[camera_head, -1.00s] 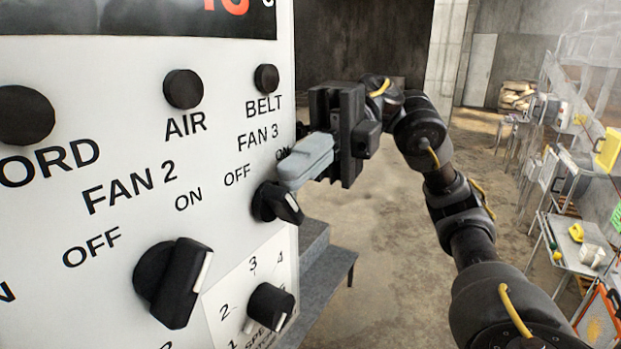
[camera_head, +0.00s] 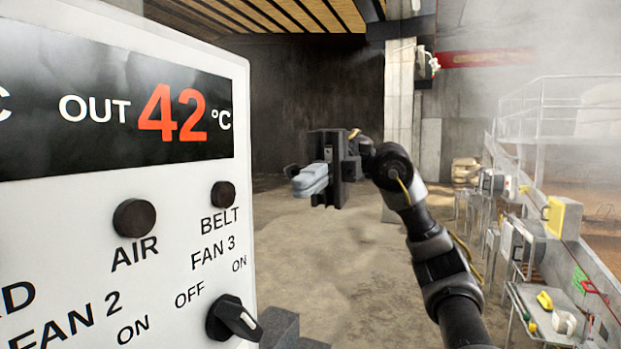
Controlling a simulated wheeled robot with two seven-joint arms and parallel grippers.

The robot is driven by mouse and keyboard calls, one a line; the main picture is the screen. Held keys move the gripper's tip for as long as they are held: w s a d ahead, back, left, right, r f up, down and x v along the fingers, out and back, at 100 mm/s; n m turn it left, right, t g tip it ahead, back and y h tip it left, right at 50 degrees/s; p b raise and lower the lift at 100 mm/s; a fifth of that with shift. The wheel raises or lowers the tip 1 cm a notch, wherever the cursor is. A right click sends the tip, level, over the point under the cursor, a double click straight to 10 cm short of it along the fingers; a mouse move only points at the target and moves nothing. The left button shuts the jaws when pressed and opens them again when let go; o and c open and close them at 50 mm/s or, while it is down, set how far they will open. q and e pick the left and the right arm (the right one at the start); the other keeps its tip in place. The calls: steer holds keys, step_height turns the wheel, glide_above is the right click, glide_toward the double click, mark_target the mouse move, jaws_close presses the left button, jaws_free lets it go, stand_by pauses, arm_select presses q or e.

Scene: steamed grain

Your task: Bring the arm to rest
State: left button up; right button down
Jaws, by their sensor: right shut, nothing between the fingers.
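My right gripper (camera_head: 309,181) is in the middle of the head view, at the end of my black arm that comes in from the lower right. Its grey fingers are shut with nothing between them. They point left toward the control panel and look apart from it. The white control panel (camera_head: 180,235) fills the left side. It shows "OUT 42 °C" in its display (camera_head: 120,110). The FAN 3 knob (camera_head: 232,318) is at the panel's lower right, with its white mark pointing to the lower right.
A row of tables with devices, including a yellow box (camera_head: 563,217), runs along the right. A concrete pillar (camera_head: 399,110) stands behind my arm. The floor (camera_head: 330,270) between is bare.

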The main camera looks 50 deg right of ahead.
steer(key=shift+w+d+r, duration=0.1)
steer(key=shift+d+r, duration=0.15)
steer(key=shift+d, duration=0.15)
stand_by(0.4)
